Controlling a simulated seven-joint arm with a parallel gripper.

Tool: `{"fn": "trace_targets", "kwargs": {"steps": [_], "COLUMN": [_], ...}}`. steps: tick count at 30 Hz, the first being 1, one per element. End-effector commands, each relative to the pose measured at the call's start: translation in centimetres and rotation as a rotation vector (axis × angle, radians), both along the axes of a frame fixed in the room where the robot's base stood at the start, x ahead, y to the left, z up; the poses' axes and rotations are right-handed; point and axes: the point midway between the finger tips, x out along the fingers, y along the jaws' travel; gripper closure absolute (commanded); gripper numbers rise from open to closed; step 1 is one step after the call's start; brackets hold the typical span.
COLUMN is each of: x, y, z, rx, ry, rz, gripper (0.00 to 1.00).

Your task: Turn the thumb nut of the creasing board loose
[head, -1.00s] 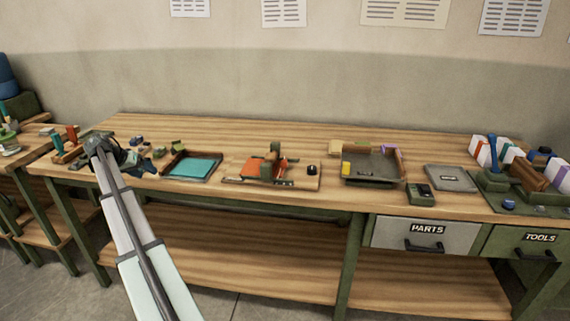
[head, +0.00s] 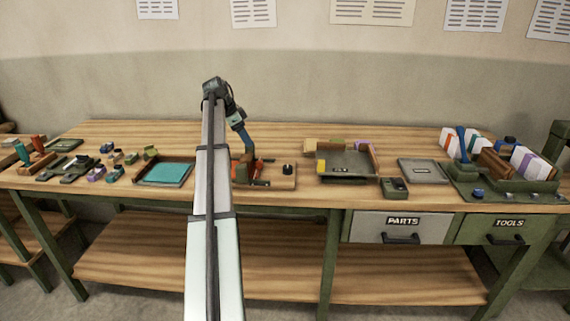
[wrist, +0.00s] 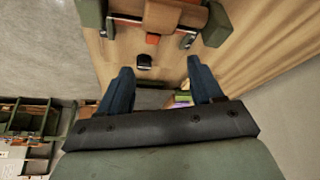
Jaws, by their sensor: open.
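The creasing board (head: 275,183) is a wooden board on the bench, with an orange part, a small red part and dark rails; my arm hides its left part in the head view. A small black knob (head: 287,169), which looks like the thumb nut, stands near its right end. In the wrist view the black knob (wrist: 144,61) stands on bare wood of the board (wrist: 125,62), just beyond the fingertips. My gripper (head: 249,150) is above the board, left of the knob. In the wrist view my gripper (wrist: 159,66) has its blue fingers spread and nothing between them.
A tray with a teal sheet (head: 165,173) lies to the left. A dark tray (head: 345,163) with coloured blocks and a grey plate (head: 423,171) lie to the right. A green rack with books (head: 500,187) stands at the far right. The bench behind the board is clear.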

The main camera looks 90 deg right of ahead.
Motion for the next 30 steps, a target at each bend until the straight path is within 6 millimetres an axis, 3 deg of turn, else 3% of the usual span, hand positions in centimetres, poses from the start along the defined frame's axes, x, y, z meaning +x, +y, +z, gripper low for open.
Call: {"fn": "trace_targets", "kwargs": {"steps": [1,3,9,17,30], "x": [-2.3,-4.7,-8.8,-10.2,-12.9], "y": [0.0,0.0,0.4,0.4,0.0], "z": [0.4,0.9,1.6,0.5,-6.4], "rx": [-0.001,-0.006,-0.011,-0.01,-0.009], "ry": [-0.011,-0.025,-0.05,-0.054,-0.055], "rz": [-0.055,-0.118,-0.229,-0.253,-0.251], "gripper": [0.35,0.35,0.35,0.35,0.35]}}
